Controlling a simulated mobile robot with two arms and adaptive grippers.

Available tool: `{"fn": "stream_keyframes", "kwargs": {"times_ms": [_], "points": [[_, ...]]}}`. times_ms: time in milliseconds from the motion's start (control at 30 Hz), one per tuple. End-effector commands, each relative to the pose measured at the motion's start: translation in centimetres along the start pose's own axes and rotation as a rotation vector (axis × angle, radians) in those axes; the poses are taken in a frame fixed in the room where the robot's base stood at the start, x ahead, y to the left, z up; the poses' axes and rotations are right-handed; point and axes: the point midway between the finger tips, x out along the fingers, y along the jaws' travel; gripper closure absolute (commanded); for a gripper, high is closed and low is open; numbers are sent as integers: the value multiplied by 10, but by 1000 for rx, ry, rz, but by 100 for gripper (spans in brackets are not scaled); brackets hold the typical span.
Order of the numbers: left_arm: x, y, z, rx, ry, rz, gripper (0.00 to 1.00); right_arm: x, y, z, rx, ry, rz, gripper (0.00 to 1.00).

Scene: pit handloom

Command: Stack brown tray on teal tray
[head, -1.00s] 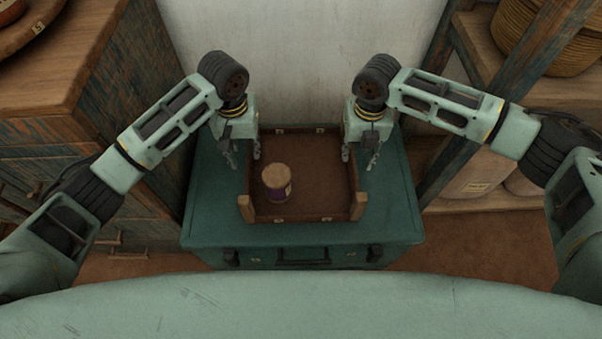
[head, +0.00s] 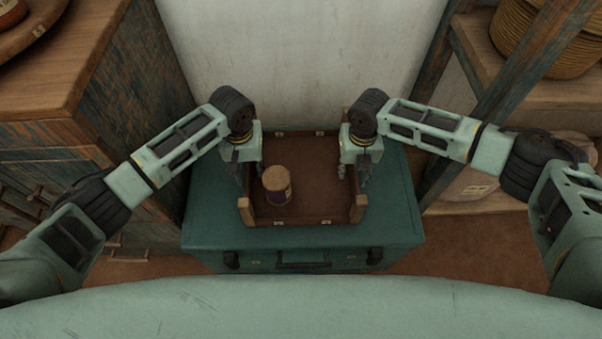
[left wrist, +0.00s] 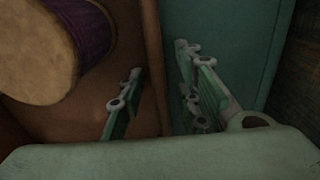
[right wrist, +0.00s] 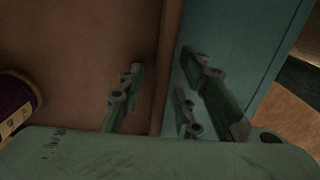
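The brown tray (head: 315,205) is a shallow wooden box with raised sides, resting level on a teal box (head: 205,215) with dark latches. I cannot tell whether this box is the teal tray; no other teal tray shows. A pale-topped purple tin (head: 277,184) stands inside the brown tray at its left. My left gripper (head: 250,172) straddles the tray's left wall, one finger inside, one outside; the left wrist view shows gaps around the wall (left wrist: 153,60). My right gripper (head: 356,172) straddles the right wall likewise, its fingers apart around the wall in the right wrist view (right wrist: 168,60).
A wooden cabinet (head: 90,130) stands close at the left. A shelf frame (head: 490,110) with baskets (head: 545,40) stands at the right. A pale wall (head: 300,60) rises behind the teal box. Bare floor (head: 440,240) shows at the box's right.

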Motion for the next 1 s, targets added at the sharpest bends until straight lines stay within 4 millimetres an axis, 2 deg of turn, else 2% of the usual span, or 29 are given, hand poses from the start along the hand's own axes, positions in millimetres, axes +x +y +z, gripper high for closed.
{"fn": "stream_keyframes", "kwargs": {"times_ms": [233,567,1000], "points": [[0,0,0,0,0,0,70,0,0,0,0,0,0,70],[0,0,0,0,0,0,99,0,0,0,0,0,-1,99],[0,0,0,0,0,0,100,0,0,0,0,0,-1,100]]}}
